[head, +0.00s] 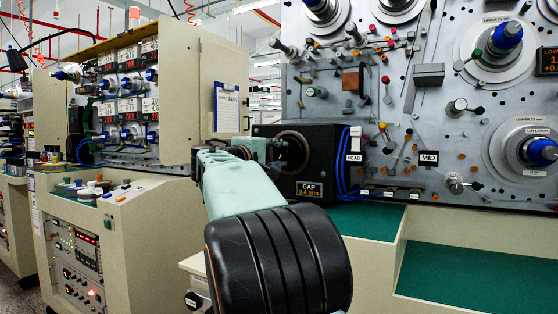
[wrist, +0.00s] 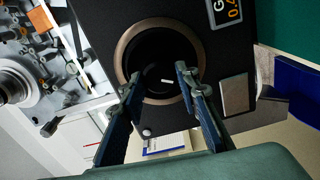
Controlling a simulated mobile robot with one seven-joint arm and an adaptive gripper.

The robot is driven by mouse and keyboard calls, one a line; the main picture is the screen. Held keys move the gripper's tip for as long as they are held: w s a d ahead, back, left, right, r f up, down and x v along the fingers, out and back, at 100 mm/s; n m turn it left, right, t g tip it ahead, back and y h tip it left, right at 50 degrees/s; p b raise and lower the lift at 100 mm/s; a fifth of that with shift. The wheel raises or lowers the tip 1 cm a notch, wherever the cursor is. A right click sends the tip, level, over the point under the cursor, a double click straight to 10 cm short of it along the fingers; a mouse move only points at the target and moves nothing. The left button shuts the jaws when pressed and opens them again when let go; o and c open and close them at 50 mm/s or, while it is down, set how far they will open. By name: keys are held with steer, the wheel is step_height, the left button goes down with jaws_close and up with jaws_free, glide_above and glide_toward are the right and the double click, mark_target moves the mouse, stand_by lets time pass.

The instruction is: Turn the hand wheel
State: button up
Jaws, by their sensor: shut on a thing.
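The hand wheel (wrist: 158,62) shows in the wrist view as a dark round wheel with a small white mark, set inside a bronze ring (wrist: 124,52) on the face of a black box (wrist: 100,30). My gripper (wrist: 160,80) has one finger on either side of the wheel's lower part and is shut on it. In the head view the black box (head: 328,150) stands in the middle, with a "GAP 0.4 mm" display (head: 309,190). There my gripper (head: 278,148) is in front of the box, and my forearm and the gripper hide most of the wheel.
Blue cables and a "HEAD" tag (head: 353,157) are at the box's right edge. A metal panel (head: 440,100) with spindles and knobs stands at right above a green shelf (head: 480,275). A beige cabinet (head: 150,240) stands at left.

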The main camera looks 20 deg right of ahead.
stand_by(0.4)
steer(key=o, duration=1.2)
steer(key=shift+c, duration=0.2)
steer(key=v, duration=1.2)
steer(key=shift+s+f, duration=0.1)
